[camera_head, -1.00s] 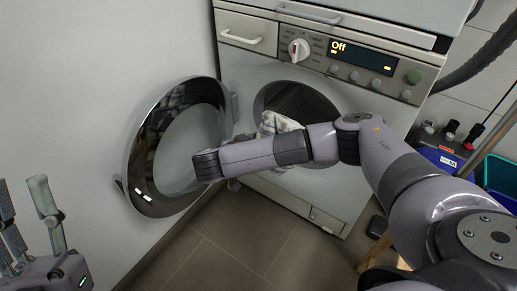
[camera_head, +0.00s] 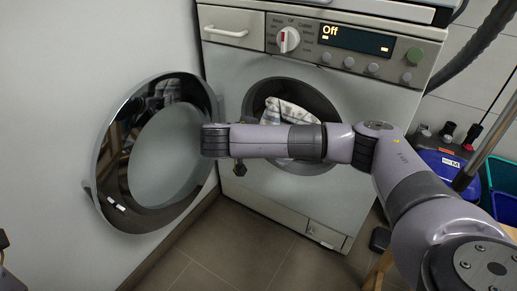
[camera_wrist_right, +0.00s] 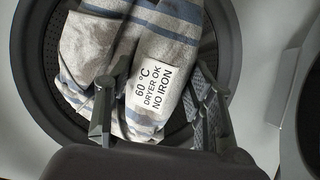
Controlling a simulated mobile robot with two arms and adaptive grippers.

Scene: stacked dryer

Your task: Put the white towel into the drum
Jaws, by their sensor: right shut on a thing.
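The white towel (camera_head: 288,111) with blue-grey stripes shows at the opening of the dryer's drum (camera_head: 318,103) in the head view. In the right wrist view the towel (camera_wrist_right: 90,40) is bunched in front of the dark round opening, its care label facing me. My right gripper (camera_wrist_right: 160,88) has a finger on each side of the towel and is shut on it.
The round door (camera_head: 101,160) stands open to the left, close to my right arm. The dryer's panel (camera_head: 356,40) reads "Off". A blue tub (camera_head: 440,170) and a green crate (camera_head: 503,175) stand at the right. The tiled floor in front is clear.

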